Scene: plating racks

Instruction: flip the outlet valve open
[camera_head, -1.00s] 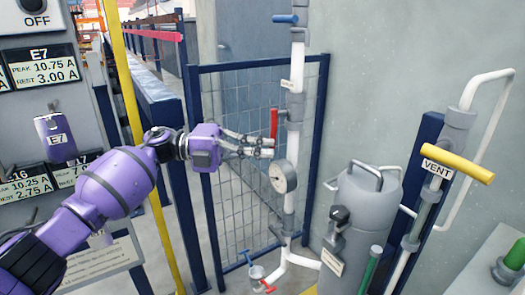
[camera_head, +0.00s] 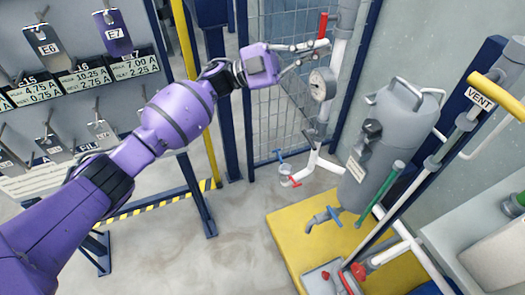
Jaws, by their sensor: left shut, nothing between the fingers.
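My left gripper (camera_head: 318,49) is shut and empty at the top centre. Its fingertips are at the lower end of a red lever handle (camera_head: 322,25) on the vertical white pipe (camera_head: 341,46); I cannot tell whether they touch it. The red lever stands upright, along the pipe. A round gauge (camera_head: 322,84) sits just below the gripper. No handle carries a readable "outlet" label, so I cannot tell which one is the outlet valve. Small blue (camera_head: 280,154) and red (camera_head: 295,182) handles sit at the pipe's lower end. My right gripper is out of view.
A grey tank (camera_head: 388,140) stands on a yellow base (camera_head: 292,243), with a blue-handled tap (camera_head: 324,219) low on it. A green lever (camera_head: 380,193) and yellow VENT handle (camera_head: 497,95) are at right. A mesh fence (camera_head: 280,100) stands behind the pipe. A tag board (camera_head: 20,105) is at left.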

